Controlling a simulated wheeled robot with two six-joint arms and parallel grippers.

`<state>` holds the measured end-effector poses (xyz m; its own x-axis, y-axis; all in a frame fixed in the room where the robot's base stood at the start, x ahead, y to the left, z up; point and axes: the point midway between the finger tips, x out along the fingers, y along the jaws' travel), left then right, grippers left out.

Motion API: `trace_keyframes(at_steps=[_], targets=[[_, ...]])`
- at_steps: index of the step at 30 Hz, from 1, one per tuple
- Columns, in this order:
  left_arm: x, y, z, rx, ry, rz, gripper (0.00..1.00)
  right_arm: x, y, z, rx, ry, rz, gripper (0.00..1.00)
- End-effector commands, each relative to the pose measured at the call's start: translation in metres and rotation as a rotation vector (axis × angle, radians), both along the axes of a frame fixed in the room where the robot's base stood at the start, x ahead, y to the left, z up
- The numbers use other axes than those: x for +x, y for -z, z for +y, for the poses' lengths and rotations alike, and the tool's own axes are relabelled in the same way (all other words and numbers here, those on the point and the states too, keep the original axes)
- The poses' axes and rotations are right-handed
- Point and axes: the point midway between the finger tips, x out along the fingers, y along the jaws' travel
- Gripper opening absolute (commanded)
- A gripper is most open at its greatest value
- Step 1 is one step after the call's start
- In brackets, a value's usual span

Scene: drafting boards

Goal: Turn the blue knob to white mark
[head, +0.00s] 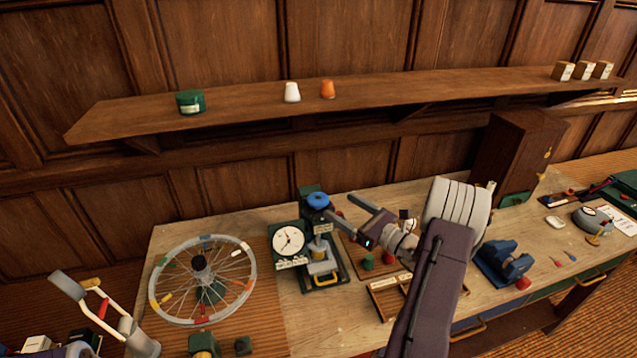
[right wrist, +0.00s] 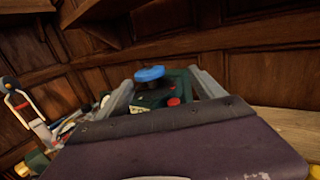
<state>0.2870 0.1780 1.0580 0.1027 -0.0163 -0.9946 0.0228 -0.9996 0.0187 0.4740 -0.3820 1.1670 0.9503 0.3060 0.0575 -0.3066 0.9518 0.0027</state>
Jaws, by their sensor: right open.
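The blue knob (head: 318,200) sits on top of a dark green press-like device (head: 312,225) with a white dial gauge (head: 289,241) on its left. In the right wrist view the blue knob (right wrist: 150,74) shows beyond my fingers, in the gap between them. My right gripper (head: 342,205) is open and empty, its fingertips just right of the knob; I see no clear contact. The right gripper's fingers (right wrist: 158,90) also frame the wrist view. I cannot make out the white mark in either view.
A spoked wheel (head: 160,308) with coloured clips stands left of the device. A wooden tray (head: 377,284) and a blue vise (head: 503,262) are to the right. A wooden shelf (head: 240,118) with small containers runs above. A tall wooden cabinet (head: 515,150) stands at the back right.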

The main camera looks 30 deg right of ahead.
Motion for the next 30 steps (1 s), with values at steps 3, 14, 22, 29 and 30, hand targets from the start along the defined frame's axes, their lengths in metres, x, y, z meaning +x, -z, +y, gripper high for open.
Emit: trace_keyframes(at_steps=[3, 14, 22, 29, 30], targets=[[0.000, -0.009, 0.000, 0.000, 0.000, 0.000, 0.00, -0.016, 0.000, 0.019, -0.012, 0.036, 0.043, 0.78], [0.000, -0.018, 0.000, 0.000, 0.000, 0.001, 0.00, -0.002, 0.002, 0.033, -0.020, 0.040, 0.056, 0.78], [0.000, -0.039, 0.000, 0.000, 0.000, 0.000, 0.00, 0.050, 0.001, 0.047, -0.019, 0.042, 0.056, 0.78], [0.000, -0.042, 0.000, 0.000, 0.000, 0.000, 0.00, 0.067, 0.004, 0.050, -0.019, 0.045, 0.056, 0.78], [0.000, -0.042, 0.000, 0.000, 0.000, 0.000, 0.00, 0.067, 0.005, 0.050, -0.019, 0.045, 0.056, 0.78]])
